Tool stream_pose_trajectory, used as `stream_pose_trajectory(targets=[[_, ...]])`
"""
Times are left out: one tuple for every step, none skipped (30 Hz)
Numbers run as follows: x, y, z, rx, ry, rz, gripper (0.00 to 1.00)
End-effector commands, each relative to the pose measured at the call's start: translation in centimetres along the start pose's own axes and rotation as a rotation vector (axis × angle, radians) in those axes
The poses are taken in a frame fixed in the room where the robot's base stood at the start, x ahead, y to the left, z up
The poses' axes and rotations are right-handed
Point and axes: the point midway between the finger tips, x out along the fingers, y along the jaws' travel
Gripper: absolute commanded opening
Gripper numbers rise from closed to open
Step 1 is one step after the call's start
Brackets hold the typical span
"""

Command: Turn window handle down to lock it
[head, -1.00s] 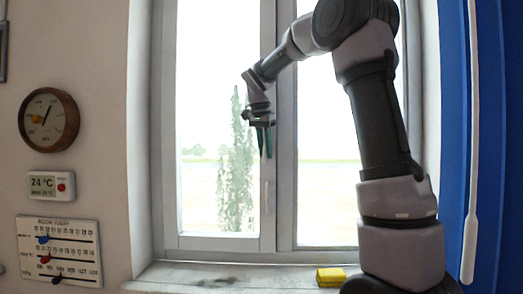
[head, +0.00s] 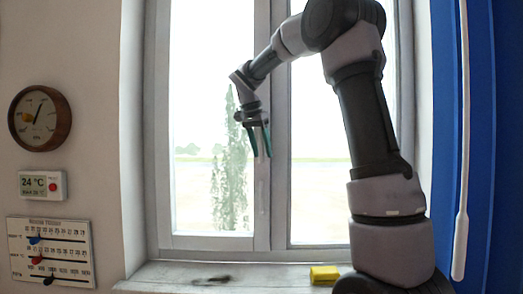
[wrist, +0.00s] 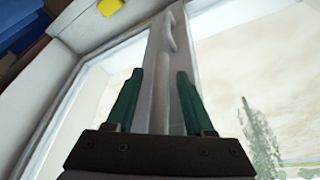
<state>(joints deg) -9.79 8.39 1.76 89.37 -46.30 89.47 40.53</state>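The white two-pane window's centre frame (head: 263,225) runs upright behind my gripper. A pale handle-like piece (wrist: 168,33) lies along this frame in the wrist view, beyond the fingertips. It is faint in the head view, and its exact angle is hard to tell. My gripper (head: 260,152) points downward in front of the centre frame. Its two green fingers are spread apart.
A yellow block (head: 324,274) sits on the sill (head: 180,278), near my arm's base; it shows in the wrist view (wrist: 110,7). A dark smudge or small item (head: 212,280) is left of it. A gauge (head: 39,118), thermometer (head: 42,185) and slider panel (head: 50,250) hang on the left wall.

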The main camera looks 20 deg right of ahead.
Motion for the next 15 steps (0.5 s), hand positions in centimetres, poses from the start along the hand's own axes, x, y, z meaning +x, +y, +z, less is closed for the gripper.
stream_pose_trajectory(targets=[[0.0,0.0,0.0,0.0,0.0,0.0,0.53],[0.0,0.0,0.0,0.0,0.0,-0.001,0.53],[0.0,0.0,0.0,0.001,0.0,-0.001,0.53],[0.0,0.0,0.0,0.001,0.0,-0.001,0.53],[-0.1,0.0,0.0,0.001,0.0,-0.001,0.53],[-0.1,0.0,0.0,0.001,0.0,-0.001,0.53],[-0.3,0.0,0.0,0.001,0.001,-0.002,0.53],[-0.5,0.0,0.0,0.001,0.001,-0.002,0.53],[-0.9,-0.1,-0.1,0.002,0.001,-0.003,0.53],[-1.3,-0.1,-0.1,0.002,0.002,-0.003,0.53],[-1.8,-0.1,-0.1,0.001,0.002,-0.004,0.53],[-2.5,-0.1,-0.1,0.001,0.002,-0.005,0.53],[-3.1,-0.1,0.0,0.002,0.001,-0.005,0.53],[-3.7,-0.1,-0.1,0.001,0.002,-0.005,0.53],[-4.6,-0.1,0.0,0.0,0.002,-0.005,0.53]])
